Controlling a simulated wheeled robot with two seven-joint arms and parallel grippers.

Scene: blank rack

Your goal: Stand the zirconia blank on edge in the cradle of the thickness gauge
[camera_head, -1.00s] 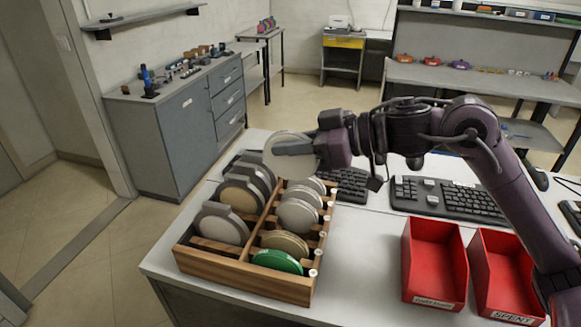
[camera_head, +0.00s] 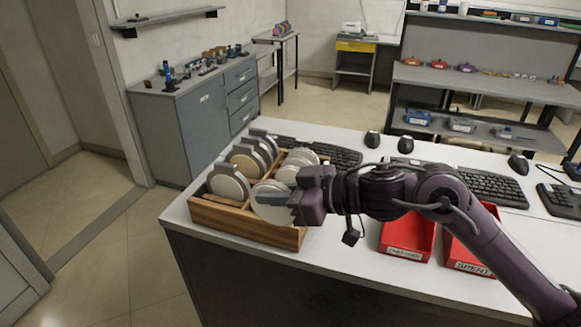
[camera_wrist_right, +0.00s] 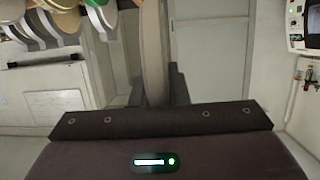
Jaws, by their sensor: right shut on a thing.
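My right gripper (camera_head: 288,203) is shut on a pale round blank (camera_head: 269,206) at the front right of the wooden rack. The blank is on edge, its face toward the head camera. In the right wrist view its thin beige edge (camera_wrist_right: 153,45) stands between the fingers of the gripper (camera_wrist_right: 155,88). Whether the blank is clear of the rack I cannot tell. No thickness gauge or cradle is recognisable. My left gripper is not in view.
The wooden rack (camera_head: 238,229) holds several upright discs in two rows. Red bins (camera_head: 408,241) and keyboards (camera_head: 490,187) stand to the right on the white desk. A device with a screen (camera_wrist_right: 310,20) shows at upper right in the wrist view.

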